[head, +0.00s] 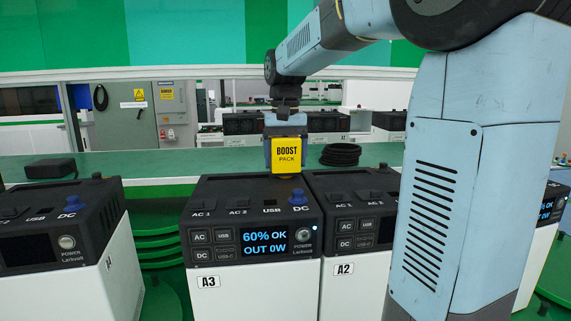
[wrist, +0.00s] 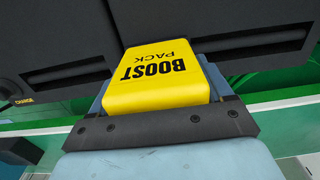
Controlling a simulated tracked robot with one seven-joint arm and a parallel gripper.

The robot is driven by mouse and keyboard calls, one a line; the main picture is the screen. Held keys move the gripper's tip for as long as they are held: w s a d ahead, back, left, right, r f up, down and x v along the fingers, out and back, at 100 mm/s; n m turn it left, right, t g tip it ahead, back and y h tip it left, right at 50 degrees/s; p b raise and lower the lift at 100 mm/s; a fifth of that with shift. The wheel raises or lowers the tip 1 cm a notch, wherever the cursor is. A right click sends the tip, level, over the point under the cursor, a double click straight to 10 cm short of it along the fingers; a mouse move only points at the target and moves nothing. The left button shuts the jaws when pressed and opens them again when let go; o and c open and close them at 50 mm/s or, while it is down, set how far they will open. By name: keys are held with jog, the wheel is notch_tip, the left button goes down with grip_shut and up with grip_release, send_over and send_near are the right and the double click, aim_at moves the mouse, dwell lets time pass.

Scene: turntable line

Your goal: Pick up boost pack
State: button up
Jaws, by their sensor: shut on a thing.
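The boost pack (head: 288,155) is a yellow block with black lettering, upright at the back edge of power unit A3 (head: 250,188) in the head view. My gripper (head: 286,135) is shut on it from above and behind. In the wrist view the pack (wrist: 155,80) fills the middle, with a dark grey gripper bar across its near end. The pack's lower end meets the line of A3's back top edge; I cannot tell whether it touches the unit or hangs clear.
A3's screen reads 60% OK, OUT 0W. Unit A2 (head: 345,195) stands close on its right, another unit (head: 50,215) to the left. On the green bench (head: 220,163) behind lie a coiled black cable (head: 341,154) and a black box (head: 50,168).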

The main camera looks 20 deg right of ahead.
jog(key=shift+r, duration=0.15)
grip_shut()
